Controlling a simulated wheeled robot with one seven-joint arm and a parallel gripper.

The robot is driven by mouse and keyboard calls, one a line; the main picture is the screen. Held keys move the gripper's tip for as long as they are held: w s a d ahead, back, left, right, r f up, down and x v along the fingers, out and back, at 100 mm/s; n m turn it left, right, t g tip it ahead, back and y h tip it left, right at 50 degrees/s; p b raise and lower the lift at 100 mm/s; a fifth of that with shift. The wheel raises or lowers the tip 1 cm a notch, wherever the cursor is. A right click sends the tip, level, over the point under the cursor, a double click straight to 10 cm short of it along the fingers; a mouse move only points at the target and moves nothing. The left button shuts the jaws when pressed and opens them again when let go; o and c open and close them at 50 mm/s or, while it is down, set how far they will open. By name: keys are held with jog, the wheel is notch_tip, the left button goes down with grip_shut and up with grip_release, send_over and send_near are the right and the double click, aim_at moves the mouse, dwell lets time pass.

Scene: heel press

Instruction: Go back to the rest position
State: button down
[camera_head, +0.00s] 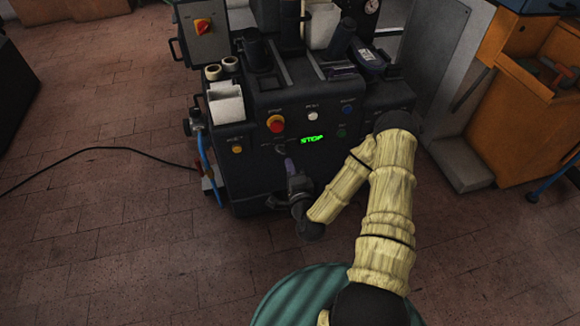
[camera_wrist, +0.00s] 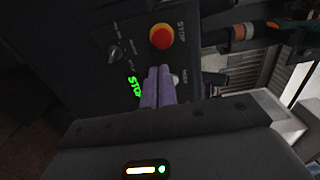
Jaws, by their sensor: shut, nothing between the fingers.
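My gripper (camera_head: 290,166) is in front of the black heel press (camera_head: 258,185), with its purple fingers near the front panel below the green STOP display (camera_head: 312,139). In the wrist view my gripper's purple fingers (camera_wrist: 158,84) are together with nothing between them. The wrist view shows the green display (camera_wrist: 134,86) left of the fingers and the red button with a yellow base (camera_wrist: 162,37) beyond them. The same red button (camera_head: 276,124) is on the panel in the head view. I cannot tell whether the fingertips touch the panel.
A white container (camera_head: 226,103) and tape rolls (camera_head: 221,69) sit on the press's left side. A black cable (camera_head: 95,149) and blue hose (camera_head: 206,160) are at left. The tiled floor at lower left is clear.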

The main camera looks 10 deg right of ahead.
dwell(0.3)
jog(key=s+r+n+g+p, duration=0.1)
jog(key=s+r+n+g, duration=1.45)
jog(key=s+n, duration=0.25)
jog(key=w+p+v, duration=0.3)
jog(key=p+v, duration=1.2)
jog(key=w+r+p+v, duration=0.1)
jog(key=w+p+v, duration=0.2)
jog(key=p+v, duration=1.2)
jog(key=shift+w+r, duration=0.2)
jog(key=shift+r, duration=0.05)
jog(key=shift+d, duration=0.1)
